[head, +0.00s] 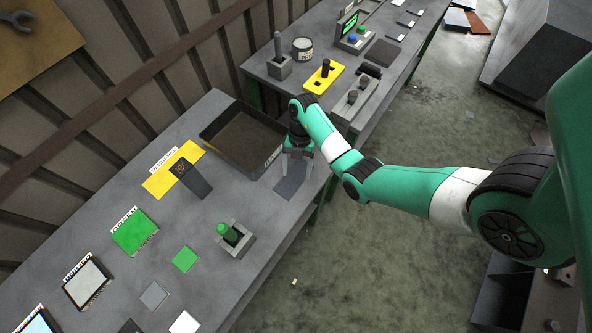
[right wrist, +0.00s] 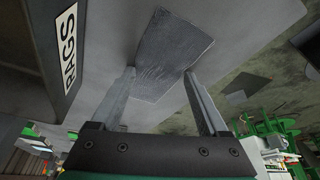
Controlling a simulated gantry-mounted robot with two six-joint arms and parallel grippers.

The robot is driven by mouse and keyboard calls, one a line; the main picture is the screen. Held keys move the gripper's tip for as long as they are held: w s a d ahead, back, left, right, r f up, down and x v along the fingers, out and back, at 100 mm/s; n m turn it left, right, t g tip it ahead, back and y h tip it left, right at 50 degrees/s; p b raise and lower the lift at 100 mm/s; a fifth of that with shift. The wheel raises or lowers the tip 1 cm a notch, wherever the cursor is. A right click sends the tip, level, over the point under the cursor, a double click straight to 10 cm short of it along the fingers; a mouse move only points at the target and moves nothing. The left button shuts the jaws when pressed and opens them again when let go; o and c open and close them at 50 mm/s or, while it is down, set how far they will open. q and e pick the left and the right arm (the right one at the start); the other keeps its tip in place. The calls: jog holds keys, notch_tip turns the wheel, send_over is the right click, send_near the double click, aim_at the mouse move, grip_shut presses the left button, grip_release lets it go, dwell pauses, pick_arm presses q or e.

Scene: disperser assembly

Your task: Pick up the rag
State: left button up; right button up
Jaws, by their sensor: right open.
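The rag (head: 290,181) is a flat grey-blue piece lying on the workbench beside the tray's right corner. In the right wrist view the rag (right wrist: 172,52) shows as a dark grey textured rectangle at and beyond the fingertips. My right gripper (head: 298,160) is over the rag's upper part in the head view. Its two fingers (right wrist: 160,76) are spread apart, with nothing held between them. I cannot tell whether the fingertips touch the rag. My left gripper is not in either view.
A dark open tray (head: 218,124) labelled RAGS in the right wrist view (right wrist: 68,45) stands close beside my right gripper. A green-topped part in a grey holder (head: 234,238) is nearer on the bench. Yellow (head: 158,183) and green (head: 134,232) pieces lie left.

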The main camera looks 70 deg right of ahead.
grip_shut()
dwell(0.6)
notch_tip(320, 180, up, 12)
jog(key=p, duration=1.2)
